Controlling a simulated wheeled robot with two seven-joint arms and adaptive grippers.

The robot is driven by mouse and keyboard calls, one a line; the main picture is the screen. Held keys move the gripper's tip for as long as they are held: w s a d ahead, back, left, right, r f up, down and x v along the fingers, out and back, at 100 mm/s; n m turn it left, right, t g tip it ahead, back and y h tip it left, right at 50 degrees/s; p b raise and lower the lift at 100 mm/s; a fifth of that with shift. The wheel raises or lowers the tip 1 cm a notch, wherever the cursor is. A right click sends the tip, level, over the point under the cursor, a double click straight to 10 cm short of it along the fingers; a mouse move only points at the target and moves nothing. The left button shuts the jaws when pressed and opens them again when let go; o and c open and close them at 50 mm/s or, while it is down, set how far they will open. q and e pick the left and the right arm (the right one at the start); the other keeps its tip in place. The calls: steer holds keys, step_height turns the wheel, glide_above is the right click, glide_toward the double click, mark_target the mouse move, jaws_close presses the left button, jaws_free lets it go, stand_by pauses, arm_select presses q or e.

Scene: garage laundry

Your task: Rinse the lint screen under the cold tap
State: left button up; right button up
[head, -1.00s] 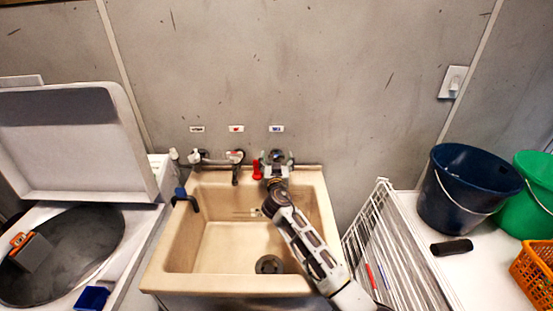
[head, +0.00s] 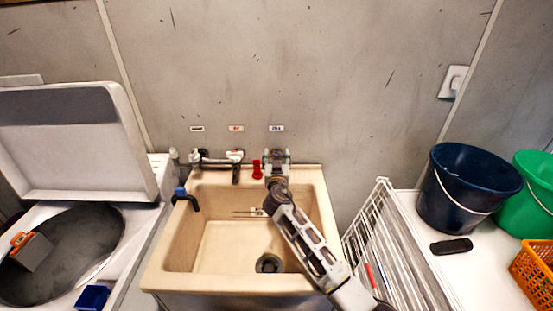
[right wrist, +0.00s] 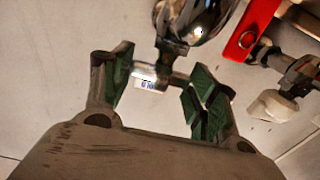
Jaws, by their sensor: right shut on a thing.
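My right gripper (head: 277,155) is at the rightmost tap, below the label with blue marking (head: 276,128). In the right wrist view its green-padded fingers (right wrist: 160,85) are around a small pale metal tap lever (right wrist: 148,76), beside the chrome tap body (right wrist: 185,22). It is shut on this lever. The sink (head: 160,260) is beige with a dark drain (head: 269,263); I cannot make out water. A grey piece with an orange handle (head: 33,252), perhaps the lint screen, rests in the dark drum opening at left. My left gripper is not in view.
A red lever (head: 257,170) and another tap (head: 235,158) are left of my gripper. A blue-topped dark fitting (head: 184,198) is at the sink's left rim. A white wire rack (head: 385,245), navy bucket (head: 466,190) and orange basket (head: 535,270) stand at right.

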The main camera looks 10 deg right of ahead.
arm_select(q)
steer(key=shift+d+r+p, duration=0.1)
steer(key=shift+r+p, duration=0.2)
arm_select(e)
steer(key=shift+d+n+y, duration=0.1)
steer(key=shift+n+y, duration=0.5)
steer(key=shift+y, duration=0.3)
steer(key=shift+d+n+y+p, duration=0.1)
steer(key=shift+n+y+p, duration=0.8)
steer(key=shift+y, duration=0.4)
steer(key=shift+r+y+p, duration=0.1)
steer(key=shift+y+p, duration=0.3)
steer(key=shift+p, duration=0.05)
steer(key=shift+n+y+p, duration=0.7)
steer(key=shift+y+p, duration=0.1)
steer(key=shift+p, duration=0.1)
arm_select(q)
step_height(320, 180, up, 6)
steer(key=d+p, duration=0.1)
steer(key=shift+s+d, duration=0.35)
arm_select(e)
steer(key=shift+n+y, duration=0.4)
steer(key=shift+y, duration=0.4)
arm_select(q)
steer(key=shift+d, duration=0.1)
arm_select(e)
steer(key=o, duration=1)
steer(key=shift+d, duration=0.1)
